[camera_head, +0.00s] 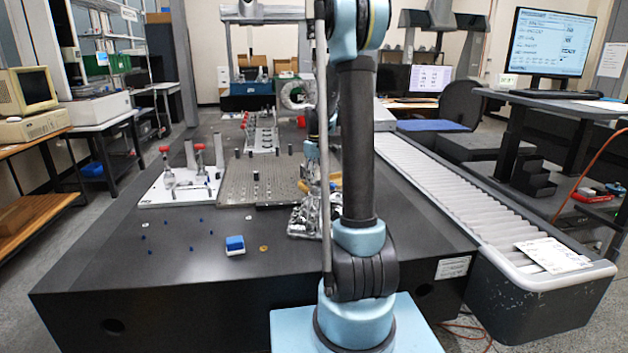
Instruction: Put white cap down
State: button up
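I cannot make out a separate white cap in the head view. A small block (235,244), white at the bottom and blue on top, sits on the dark table (190,272) near its front. My gripper is not clearly visible; my own arm stands in front of the middle of the table and hides part of it. A light-blue part of my arm shows behind the upright link, above the perforated plate (240,183). Whether anything is held there cannot be told.
A white fixture plate (180,187) with red-knobbed clamps stands left of the perforated plate. A silver metal part (304,218) lies beside my arm. Several small blue pegs stand at the front left. A roller conveyor (455,195) runs along the right.

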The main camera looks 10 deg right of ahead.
jog(key=shift+r, duration=0.1)
notch_tip(320, 180, up, 12)
dwell(0.8)
